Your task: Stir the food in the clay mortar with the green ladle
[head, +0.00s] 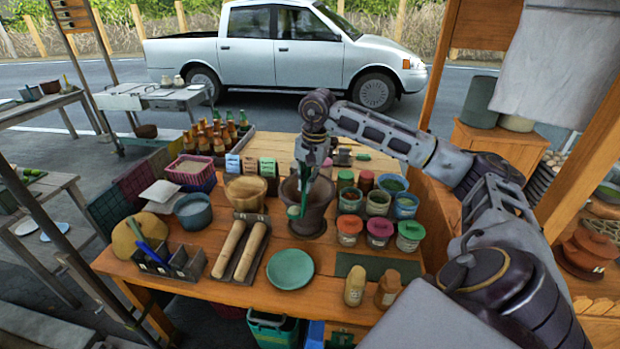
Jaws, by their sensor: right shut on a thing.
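The clay mortar (317,212) is a dark brown-grey bowl on a foot, upright near the middle of the wooden table. My right gripper (314,160) points down above the mortar and is shut on the green ladle (304,188). The ladle hangs down steeply, and its pale green lower end overlaps the mortar's near left wall in the picture. I cannot tell whether that end touches the mortar. The food inside the mortar is hidden or too small to make out. My left gripper is not in view.
A wooden bowl (246,192) stands left of the mortar. Several lidded jars (378,203) stand close on its right. In front are a green plate (290,269) and a tray with two rolling pins (240,250). Bottles (215,136) stand at the back left.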

